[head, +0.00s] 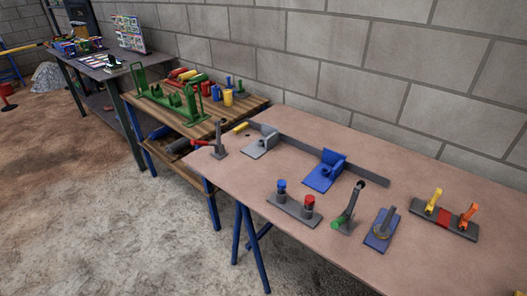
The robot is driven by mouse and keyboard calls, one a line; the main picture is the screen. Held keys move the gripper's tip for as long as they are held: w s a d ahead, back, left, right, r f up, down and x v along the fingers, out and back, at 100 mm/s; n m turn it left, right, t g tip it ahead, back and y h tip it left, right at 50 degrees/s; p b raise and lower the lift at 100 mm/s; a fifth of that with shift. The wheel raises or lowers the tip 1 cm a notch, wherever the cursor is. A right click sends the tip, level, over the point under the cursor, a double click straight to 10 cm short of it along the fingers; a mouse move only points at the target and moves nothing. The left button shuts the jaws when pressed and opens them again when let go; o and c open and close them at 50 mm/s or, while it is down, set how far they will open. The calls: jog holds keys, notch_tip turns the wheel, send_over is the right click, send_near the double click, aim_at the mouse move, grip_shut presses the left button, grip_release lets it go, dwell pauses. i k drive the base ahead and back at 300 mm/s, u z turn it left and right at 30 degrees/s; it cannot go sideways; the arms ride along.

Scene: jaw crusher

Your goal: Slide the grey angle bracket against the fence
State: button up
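The grey angle bracket (257,147) lies on the brown tabletop in the head view, left of centre. It has a flat plate towards the front and a raised part at the back right. The fence (362,176) is a long dark grey bar running along the back of the tabletop. The bracket sits in front of the fence's left part, close to it; I cannot tell whether they touch. A blue angle bracket (321,177) sits further right, also in front of the fence. My gripper is not in view.
A red-handled lever (217,142) stands left of the grey bracket. A block with blue and red knobs (294,209), a green-based lever (345,217), a blue plate (381,232) and a yellow-and-orange-handled bar (444,218) stand nearer the front and right. A block wall rises behind.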

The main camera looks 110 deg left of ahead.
aim_at(269, 137)
jog(key=u, duration=0.15)
jog(key=i, duration=0.05)
jog(key=u, duration=2.9)
